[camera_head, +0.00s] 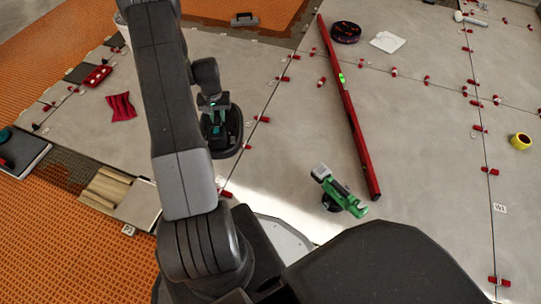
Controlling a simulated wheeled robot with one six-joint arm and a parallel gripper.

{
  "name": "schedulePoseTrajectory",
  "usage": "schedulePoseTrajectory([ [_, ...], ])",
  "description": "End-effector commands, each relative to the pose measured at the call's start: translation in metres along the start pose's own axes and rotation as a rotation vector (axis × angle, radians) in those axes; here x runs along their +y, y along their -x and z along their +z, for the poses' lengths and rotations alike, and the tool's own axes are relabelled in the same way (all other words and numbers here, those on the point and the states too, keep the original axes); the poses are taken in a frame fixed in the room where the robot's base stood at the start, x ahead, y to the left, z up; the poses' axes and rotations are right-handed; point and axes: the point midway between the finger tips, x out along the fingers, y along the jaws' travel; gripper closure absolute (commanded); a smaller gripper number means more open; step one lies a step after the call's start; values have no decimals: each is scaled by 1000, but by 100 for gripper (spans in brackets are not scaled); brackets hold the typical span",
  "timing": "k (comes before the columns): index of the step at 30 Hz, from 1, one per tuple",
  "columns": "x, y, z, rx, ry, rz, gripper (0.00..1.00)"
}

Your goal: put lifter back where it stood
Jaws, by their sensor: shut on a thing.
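My gripper (214,108) is left of the picture's middle, seen from behind and above. It is shut on a dark, rounded thing, which I take to be the lifter (236,132). A bit of teal shows between the jaws. My own arm and gripper hide part of the lifter. It appears over the grey tiles, but I cannot tell whether it touches them.
A green tool (346,194) with a dark round base stands on the tiles. A long red level (347,105) lies beyond it. Yellow tape (520,141) lies at right, a red cloth (121,107) at left. Red clips line the joints. Tile between is clear.

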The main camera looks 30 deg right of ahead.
Motion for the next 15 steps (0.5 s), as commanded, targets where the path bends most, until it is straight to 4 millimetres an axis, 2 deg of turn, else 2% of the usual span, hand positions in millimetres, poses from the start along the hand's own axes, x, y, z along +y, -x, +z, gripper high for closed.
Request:
schedulePoseTrajectory([
  [1,16,-17,-1,-1,-34,0,100],
  [8,78,-80,2,-2,-168,0,100],
  [15,139,-144,19,-2,-303,0,100],
])
